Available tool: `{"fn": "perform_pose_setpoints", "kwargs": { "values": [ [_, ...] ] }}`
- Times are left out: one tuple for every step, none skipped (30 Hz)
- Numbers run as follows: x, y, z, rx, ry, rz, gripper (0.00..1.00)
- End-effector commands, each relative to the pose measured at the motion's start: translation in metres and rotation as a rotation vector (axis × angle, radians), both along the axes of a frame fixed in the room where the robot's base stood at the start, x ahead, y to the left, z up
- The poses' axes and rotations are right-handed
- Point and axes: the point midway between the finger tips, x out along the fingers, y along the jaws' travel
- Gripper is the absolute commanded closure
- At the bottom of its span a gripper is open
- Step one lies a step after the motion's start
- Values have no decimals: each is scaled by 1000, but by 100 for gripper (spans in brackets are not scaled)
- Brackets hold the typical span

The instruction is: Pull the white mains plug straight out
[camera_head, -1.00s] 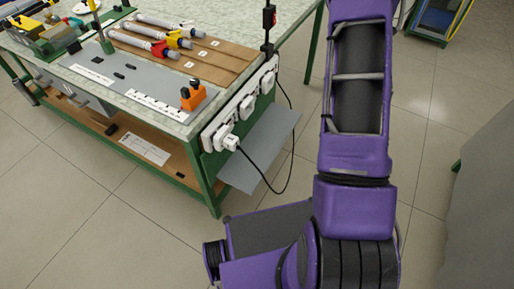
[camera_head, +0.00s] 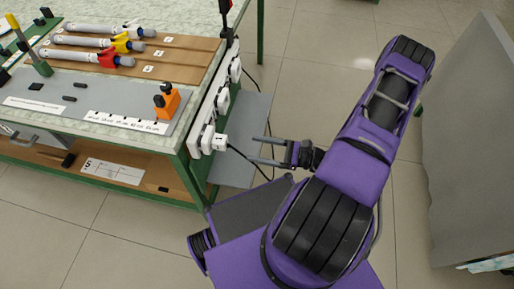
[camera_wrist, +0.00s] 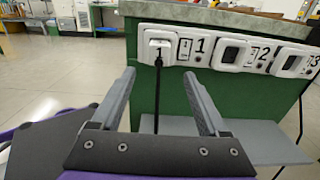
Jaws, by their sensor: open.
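The white mains plug (camera_head: 220,141) sits in the socket strip (camera_head: 209,113) on the end of the workbench, with a black cable running from it. In the wrist view the plug (camera_wrist: 159,50) bears a "1" and fills the leftmost socket of the strip (camera_wrist: 212,48); its cable hangs straight down. My gripper (camera_head: 254,150) is open and empty, to the right of the plug and apart from it, fingers pointing at the bench end. In the wrist view the plug shows beyond and between the fingertips of my gripper (camera_wrist: 158,74).
A grey shelf plate (camera_head: 240,135) juts out below the strip. The bench top (camera_head: 60,97) carries rods on a brown board (camera_head: 185,55) and an orange block (camera_head: 166,101). A grey panel (camera_head: 470,150) stands at the right. Tiled floor around is free.

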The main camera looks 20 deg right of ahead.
Motion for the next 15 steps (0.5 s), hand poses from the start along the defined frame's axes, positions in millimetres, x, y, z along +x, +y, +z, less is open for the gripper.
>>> {"fn": "perform_pose_setpoints", "kwargs": {
  "values": [
    [2, 3, 1, 0, 0, 2, 22],
    [3, 5, 1, -1, 1, 2, 22],
    [5, 8, 1, -1, 1, 4, 22],
    [7, 10, 1, -1, 1, 5, 22],
    [8, 13, 1, -1, 0, 6, 22],
    [11, 17, 1, -1, 0, 6, 22],
    [13, 20, 1, -1, 0, 6, 22],
    [15, 23, 1, -3, 0, 6, 22],
    [18, 27, 1, -3, 0, 7, 22],
    [20, 30, 1, -3, 0, 7, 22],
    [22, 33, 1, -3, 0, 7, 22],
    [25, 37, 1, -3, 1, 8, 22],
    [27, 40, 1, -3, 1, 8, 22],
    [29, 43, 1, -3, 1, 7, 22],
    [32, 47, 1, -2, 0, 7, 22]
  ]
}}
